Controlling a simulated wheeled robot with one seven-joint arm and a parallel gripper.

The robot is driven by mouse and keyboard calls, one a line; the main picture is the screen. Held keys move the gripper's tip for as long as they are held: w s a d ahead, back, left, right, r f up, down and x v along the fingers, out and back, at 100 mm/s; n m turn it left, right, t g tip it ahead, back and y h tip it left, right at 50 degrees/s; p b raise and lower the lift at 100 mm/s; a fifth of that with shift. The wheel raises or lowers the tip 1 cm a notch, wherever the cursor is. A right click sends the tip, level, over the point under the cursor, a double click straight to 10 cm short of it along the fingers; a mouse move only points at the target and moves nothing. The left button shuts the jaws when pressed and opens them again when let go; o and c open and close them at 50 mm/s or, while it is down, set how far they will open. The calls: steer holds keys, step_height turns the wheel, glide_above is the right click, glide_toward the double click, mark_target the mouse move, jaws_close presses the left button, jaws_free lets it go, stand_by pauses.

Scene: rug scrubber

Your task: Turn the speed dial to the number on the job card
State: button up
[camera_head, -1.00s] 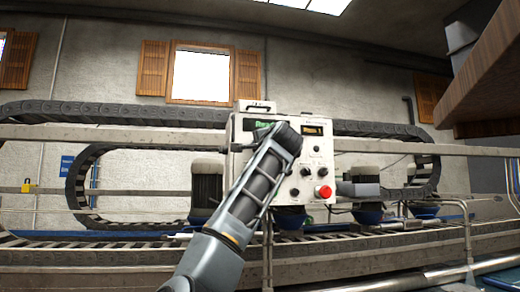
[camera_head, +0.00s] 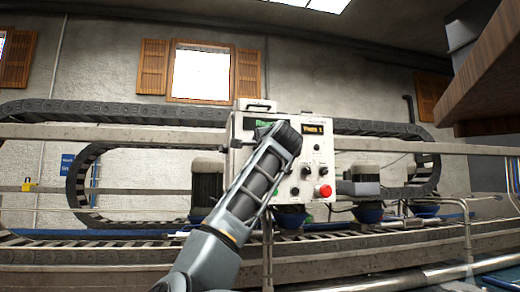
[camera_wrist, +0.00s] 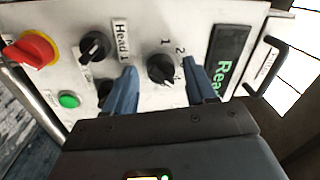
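A black dial (camera_wrist: 160,68) sits on the white control panel (camera_head: 240,160), with the printed numbers 1, 2 and 4 around it in the wrist view. My gripper (camera_wrist: 160,84) is open, with one blue finger on each side of the dial. I cannot tell whether the fingers touch it, nor clearly which number it points to. In the head view my gripper (camera_head: 290,135) is at the panel's upper middle and my arm hides the dial. I cannot identify a job card for certain.
A green-lettered display (camera_wrist: 226,62) is beside the dial. A second knob (camera_wrist: 95,47), labelled Head 1, a green button (camera_wrist: 68,100) and a red button (camera_wrist: 30,50) are on the panel. An amber display (camera_head: 314,129) is at its upper right. A metal rail (camera_head: 100,132) runs behind.

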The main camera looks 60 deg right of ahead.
steer(key=b+v, duration=0.2)
steer(key=v, duration=0.5)
steer(key=shift+s+a, duration=0.25)
stand_by(0.6)
